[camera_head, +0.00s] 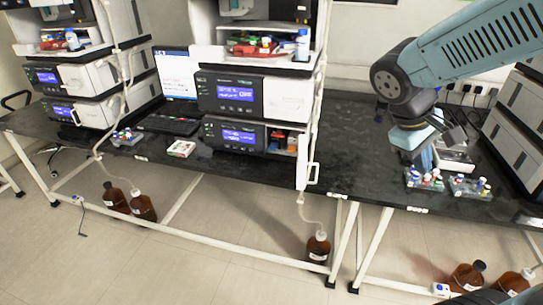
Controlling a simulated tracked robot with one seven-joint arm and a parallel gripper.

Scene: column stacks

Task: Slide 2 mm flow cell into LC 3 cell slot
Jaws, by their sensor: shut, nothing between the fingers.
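My gripper (424,158) hangs from the blue-grey arm at the right, low over the back of the dark bench. Its fingers are small and partly hidden by the wrist; I see nothing held in it. The middle liquid-chromatography stack (240,112) has modules with lit blue screens. Its lowest module has an open compartment (283,141) with small coloured items inside, and a white door (303,166) swung out towards me. I cannot make out which stack is LC 3, nor a cell slot. I cannot pick out the 2 mm flow cell among the small items.
Two vial racks (424,180) (468,187) stand on the bench in front of my gripper. Another stack is at the left, and one at the right edge (513,118). Bench between the door and racks is clear.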

